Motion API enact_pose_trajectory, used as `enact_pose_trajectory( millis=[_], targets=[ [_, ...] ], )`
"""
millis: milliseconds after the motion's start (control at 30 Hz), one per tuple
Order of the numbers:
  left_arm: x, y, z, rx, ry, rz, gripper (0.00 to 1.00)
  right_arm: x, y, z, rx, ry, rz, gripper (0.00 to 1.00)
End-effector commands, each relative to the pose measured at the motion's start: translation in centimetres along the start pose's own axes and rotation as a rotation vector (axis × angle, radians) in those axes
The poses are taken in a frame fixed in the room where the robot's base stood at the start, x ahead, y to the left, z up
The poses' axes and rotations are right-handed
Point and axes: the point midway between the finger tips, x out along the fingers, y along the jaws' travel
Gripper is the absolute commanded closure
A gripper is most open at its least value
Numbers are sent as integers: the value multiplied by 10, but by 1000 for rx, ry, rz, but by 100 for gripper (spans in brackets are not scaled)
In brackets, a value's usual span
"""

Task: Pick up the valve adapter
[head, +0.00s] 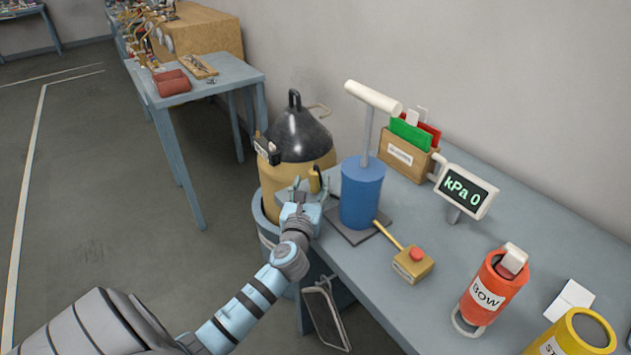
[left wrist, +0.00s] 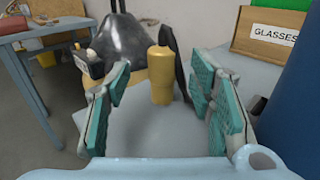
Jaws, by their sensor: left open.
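A small yellow cylinder with a narrower top, which looks like the valve adapter (left wrist: 161,76), stands upright at the table corner. It also shows in the head view (head: 314,180), just beyond my left gripper (head: 309,192). In the left wrist view my left gripper (left wrist: 160,92) is open, with teal-padded fingers on either side of the line to the adapter. Clear gaps show between the adapter and both fingers, and it stands at or a little beyond their tips. The lower part of the adapter is hidden in the head view. My right gripper is not in view.
A blue pump cylinder (head: 362,195) with a white T-handle stands close on the right. A large black-topped yellow tank (head: 297,142) stands behind, off the table edge. A glasses box (head: 404,160), a kPa display (head: 466,191) and a red-button box (head: 412,265) are farther right.

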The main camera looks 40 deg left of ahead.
Motion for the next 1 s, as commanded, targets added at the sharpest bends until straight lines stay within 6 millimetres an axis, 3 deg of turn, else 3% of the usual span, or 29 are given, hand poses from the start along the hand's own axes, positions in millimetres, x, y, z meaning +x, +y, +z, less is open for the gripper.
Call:
enact_pose_trajectory(
  millis=[200,433,733,1000],
  targets=[
    [40,-4,-2,0,-1,-2,51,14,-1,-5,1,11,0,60],
    [45,-4,-1,-1,1,-3,51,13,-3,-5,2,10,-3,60],
    [45,-4,-1,-1,1,-3,97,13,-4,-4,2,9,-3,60],
    [45,-4,0,-1,0,-3,100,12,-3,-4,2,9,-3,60]
  ],
)
